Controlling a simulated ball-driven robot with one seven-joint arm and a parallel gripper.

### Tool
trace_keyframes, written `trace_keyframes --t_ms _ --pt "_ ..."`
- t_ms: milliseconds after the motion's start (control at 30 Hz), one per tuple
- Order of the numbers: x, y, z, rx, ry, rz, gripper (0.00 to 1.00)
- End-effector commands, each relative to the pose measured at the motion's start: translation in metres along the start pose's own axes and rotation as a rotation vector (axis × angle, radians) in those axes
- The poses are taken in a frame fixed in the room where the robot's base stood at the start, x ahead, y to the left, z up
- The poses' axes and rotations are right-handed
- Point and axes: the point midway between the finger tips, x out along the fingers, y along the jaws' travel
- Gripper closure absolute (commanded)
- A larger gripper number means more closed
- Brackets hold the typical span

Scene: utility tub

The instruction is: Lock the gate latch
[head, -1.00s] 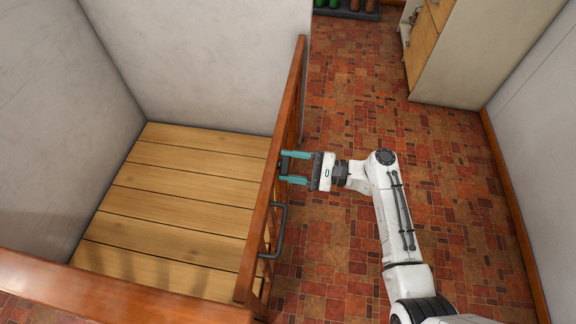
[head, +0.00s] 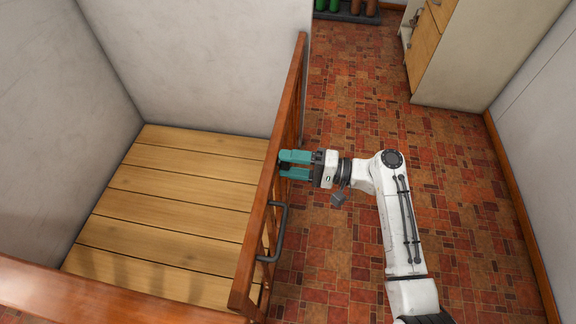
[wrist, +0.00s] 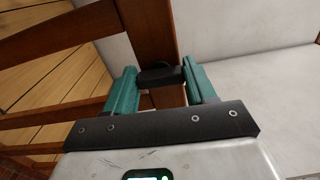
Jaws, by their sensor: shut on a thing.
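The wooden gate (head: 270,205) runs along the edge of the plank floor, with a dark bar handle (head: 281,232) on its near part. My gripper (head: 290,164) is at the gate's side, past the handle. In the wrist view its teal fingers (wrist: 160,92) stand on either side of the dark latch (wrist: 160,75), which is mounted on a reddish-brown wooden post (wrist: 148,32). The fingers are shut on the latch. In the head view the fingers hide the latch.
A plank floor (head: 170,205) lies left of the gate between pale walls. Red tiled floor (head: 350,110) is open to the right. A cabinet (head: 455,60) stands at the far right, and a rack with boots (head: 347,10) is at the back.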

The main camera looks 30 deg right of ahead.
Motion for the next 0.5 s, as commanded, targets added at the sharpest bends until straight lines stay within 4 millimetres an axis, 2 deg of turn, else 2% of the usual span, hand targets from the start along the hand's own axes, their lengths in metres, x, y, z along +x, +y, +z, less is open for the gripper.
trace_keyframes --t_ms 500 --pt "0.0004 -0.001 -0.0007 -0.066 0.001 -0.001 0.75"
